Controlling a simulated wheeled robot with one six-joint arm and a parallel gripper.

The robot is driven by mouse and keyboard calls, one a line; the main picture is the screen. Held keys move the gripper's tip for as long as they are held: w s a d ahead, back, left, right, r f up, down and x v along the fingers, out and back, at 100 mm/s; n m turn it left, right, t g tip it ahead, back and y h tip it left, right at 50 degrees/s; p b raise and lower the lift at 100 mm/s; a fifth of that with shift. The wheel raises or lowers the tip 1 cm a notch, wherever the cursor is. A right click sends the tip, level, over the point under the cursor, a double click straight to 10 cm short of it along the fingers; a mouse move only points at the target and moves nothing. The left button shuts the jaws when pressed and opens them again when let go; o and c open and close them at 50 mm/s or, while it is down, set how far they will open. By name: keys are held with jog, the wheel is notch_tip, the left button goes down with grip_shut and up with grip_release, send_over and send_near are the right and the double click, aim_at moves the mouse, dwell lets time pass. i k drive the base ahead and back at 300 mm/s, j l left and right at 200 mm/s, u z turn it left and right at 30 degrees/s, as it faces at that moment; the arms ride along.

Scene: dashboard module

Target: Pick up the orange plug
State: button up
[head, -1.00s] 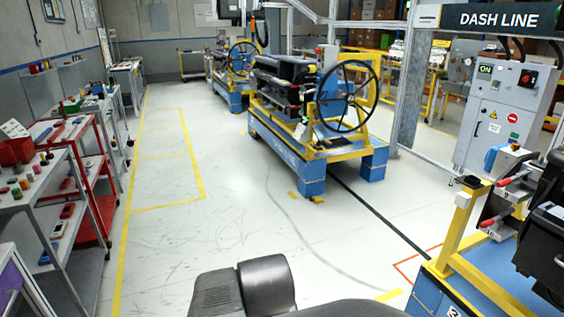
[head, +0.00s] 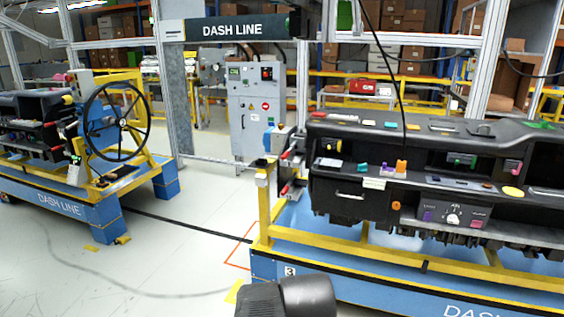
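A black dashboard module (head: 340,186) stands on a blue and yellow cart at the right. A small upright orange piece (head: 401,166) stands on its front ledge, next to purple and teal pieces; it looks like the orange plug, but it is too small to be sure. A round orange knob-like piece (head: 396,205) sits lower on the module's front. A dark rounded part of my own arm shows at the bottom edge. My gripper is not in view.
A second cart (head: 60,205) with a black steering wheel (head: 115,120) stands at the left. A grey control cabinet (head: 255,110) stands behind. The pale floor (head: 165,265) between the carts is open, with an orange-marked corner by the right cart.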

aim_at(401, 167)
jog(key=z, duration=1.05)
